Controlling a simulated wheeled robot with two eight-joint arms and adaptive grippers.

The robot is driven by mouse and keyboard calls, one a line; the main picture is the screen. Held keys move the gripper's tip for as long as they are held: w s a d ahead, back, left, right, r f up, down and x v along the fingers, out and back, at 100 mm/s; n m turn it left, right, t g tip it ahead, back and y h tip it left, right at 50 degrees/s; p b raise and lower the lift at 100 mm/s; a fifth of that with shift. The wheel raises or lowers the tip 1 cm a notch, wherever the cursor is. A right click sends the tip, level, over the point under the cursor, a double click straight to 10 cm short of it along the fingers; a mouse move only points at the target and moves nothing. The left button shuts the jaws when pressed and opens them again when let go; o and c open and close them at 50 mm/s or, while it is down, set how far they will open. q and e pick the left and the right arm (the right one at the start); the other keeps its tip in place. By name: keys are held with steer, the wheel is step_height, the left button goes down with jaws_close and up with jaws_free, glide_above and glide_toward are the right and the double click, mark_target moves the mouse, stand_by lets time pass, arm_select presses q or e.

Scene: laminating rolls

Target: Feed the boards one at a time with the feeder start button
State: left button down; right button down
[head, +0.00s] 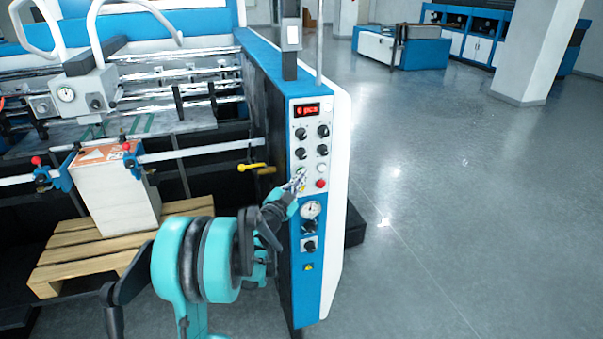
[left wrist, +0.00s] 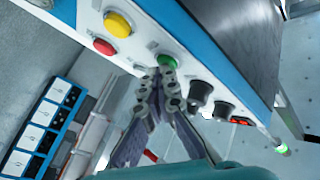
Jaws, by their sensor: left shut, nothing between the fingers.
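The feeder's control panel (head: 329,225) is a blue and white upright face with knobs, buttons and a lit red display (head: 307,109). My left gripper (head: 300,176) is shut and empty, its tips at the panel's button area. In the left wrist view the closed fingertips (left wrist: 167,76) are right at a green button (left wrist: 168,60) and partly overlap it; I cannot tell whether they press it. A yellow button (left wrist: 118,24) and a red button (left wrist: 104,46) sit beside it. A pale stack of boards (head: 120,195) stands on a wooden pallet (head: 90,262). My right gripper is not in view.
A yellow-handled lever (head: 252,167) sticks out left of the panel near my left arm. Machine rails and rollers (head: 175,75) fill the upper left. Open grey floor (head: 460,220) lies to the right, with other blue machines (head: 402,47) and a pillar (head: 527,55) farther back.

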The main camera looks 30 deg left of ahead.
arm_select(q)
steer(key=shift+s+d, duration=0.1)
steer(key=shift+d, duration=0.05)
steer(key=shift+s+d, duration=0.45)
steer(key=shift+d, duration=0.05)
